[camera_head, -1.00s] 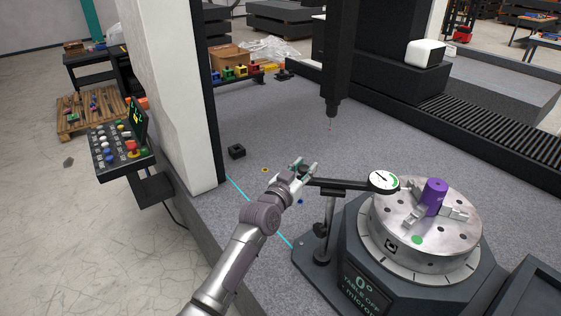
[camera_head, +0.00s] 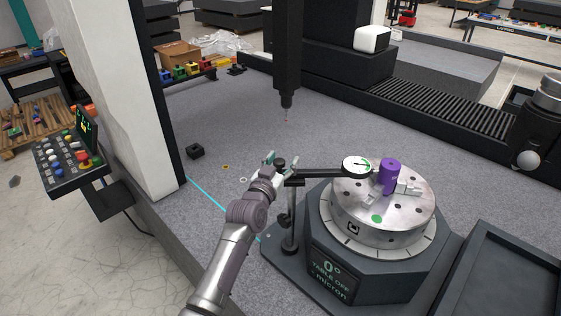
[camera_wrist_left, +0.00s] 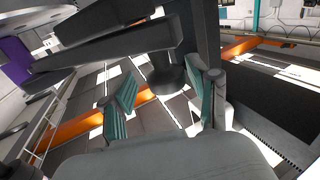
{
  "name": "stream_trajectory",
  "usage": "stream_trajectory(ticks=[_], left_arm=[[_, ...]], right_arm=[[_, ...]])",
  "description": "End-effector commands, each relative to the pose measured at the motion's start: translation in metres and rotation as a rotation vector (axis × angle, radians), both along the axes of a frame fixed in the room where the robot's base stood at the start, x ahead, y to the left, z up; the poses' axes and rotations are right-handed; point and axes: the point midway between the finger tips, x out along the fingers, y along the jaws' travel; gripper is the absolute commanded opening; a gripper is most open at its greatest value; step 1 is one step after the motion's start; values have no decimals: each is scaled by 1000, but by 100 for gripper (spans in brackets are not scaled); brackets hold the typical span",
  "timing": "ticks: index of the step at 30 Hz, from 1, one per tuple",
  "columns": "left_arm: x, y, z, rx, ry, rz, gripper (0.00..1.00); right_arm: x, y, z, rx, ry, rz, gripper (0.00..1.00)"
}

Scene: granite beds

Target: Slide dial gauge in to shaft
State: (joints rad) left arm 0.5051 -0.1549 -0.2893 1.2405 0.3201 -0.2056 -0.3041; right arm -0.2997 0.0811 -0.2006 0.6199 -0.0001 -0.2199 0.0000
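The dial gauge (camera_head: 357,167) has a round white face on the right end of a black horizontal arm (camera_head: 318,173). The arm crosses the top of an upright post (camera_head: 291,215). The purple shaft (camera_head: 391,176) stands upright on the round metal table, just right of the dial; I cannot tell whether they touch. My left gripper (camera_head: 280,162) is at the arm's left end. In the left wrist view my left gripper (camera_wrist_left: 160,98) has its green pads apart, with a dark cylinder (camera_wrist_left: 165,78) beyond the gap. The purple shaft (camera_wrist_left: 16,60) shows at the left edge. My right gripper is out of view.
The rotary table's dark base (camera_head: 345,265) stands on the granite bed. A black probe (camera_head: 286,90) hangs behind the gauge. A small black block (camera_head: 196,152) lies to the left, and a dark tray (camera_head: 495,265) is at the right. Granite behind the gripper is mostly clear.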

Motion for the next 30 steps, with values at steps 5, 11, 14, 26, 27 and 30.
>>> stream_trajectory(ticks=[5, 11, 14, 26, 27, 30], left_arm=[[0, 1, 0, 1, 0, 2, 60], [-11, 6, -1, 0, 1, 2, 60], [-27, 12, -2, -1, 1, 2, 60], [-98, 40, -1, 3, 1, 0, 60], [-102, 41, -1, 3, 1, 0, 60], [-108, 44, 0, 2, 0, 0, 60]], right_arm=[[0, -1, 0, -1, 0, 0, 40], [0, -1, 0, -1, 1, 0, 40], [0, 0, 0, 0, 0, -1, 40], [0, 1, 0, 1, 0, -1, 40], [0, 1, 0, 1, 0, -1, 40], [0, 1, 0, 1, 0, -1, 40]])
